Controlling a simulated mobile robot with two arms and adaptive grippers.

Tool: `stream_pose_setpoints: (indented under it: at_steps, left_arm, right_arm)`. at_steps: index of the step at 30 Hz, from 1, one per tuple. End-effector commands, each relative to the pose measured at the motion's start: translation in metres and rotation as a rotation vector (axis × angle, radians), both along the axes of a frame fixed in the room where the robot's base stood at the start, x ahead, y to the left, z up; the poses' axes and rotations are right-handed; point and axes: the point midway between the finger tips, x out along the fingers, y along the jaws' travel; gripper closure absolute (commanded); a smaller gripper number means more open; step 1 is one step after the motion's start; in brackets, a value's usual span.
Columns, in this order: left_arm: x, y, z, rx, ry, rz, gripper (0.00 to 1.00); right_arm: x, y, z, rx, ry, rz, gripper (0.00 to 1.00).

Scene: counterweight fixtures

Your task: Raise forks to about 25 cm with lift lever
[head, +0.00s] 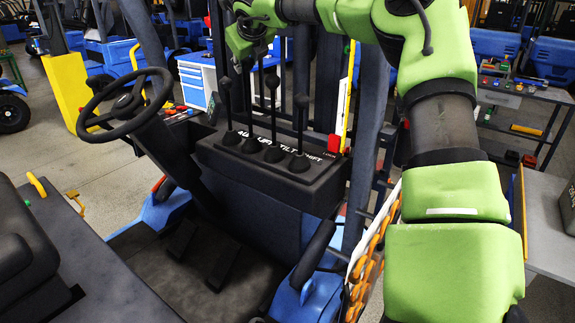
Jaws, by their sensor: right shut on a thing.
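The lever console (265,170) of a forklift stands in the middle, with a row of black levers rising from rubber boots. White lettering on it is only partly legible. My right gripper (245,62) is above the left part of the row, its arm reaching over from the right. It is shut on the top of a lever, apparently the second from the left, the lift lever (249,110); the hand hides its knob. A right-hand lever (301,120) stands free. The forks are not in view, so their height does not show. My left gripper is not in view.
A black steering wheel (124,104) stands left of the console. A grey bench (551,225) is at the right.

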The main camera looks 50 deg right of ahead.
Motion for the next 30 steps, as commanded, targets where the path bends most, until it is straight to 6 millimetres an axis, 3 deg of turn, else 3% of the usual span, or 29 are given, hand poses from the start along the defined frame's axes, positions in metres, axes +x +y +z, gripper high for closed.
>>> stream_pose_setpoints:
  at_steps: [1, 3, 14, 30]
  left_arm:
    - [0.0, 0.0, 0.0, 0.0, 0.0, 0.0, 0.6]
    - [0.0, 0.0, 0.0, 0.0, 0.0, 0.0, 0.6]
    - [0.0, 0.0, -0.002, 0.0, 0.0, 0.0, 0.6]
    - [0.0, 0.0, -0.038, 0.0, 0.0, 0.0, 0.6]
  right_arm:
    - [0.0, 0.0, 0.001, 0.001, -0.001, 0.001, 0.7]
    - [0.0, 0.001, 0.001, 0.001, -0.001, 0.001, 0.53]
    - [-0.001, 0.002, 0.001, 0.001, -0.002, 0.001, 0.53]
    - [-0.054, 0.038, 0.045, -0.001, -0.003, 0.0, 0.53]
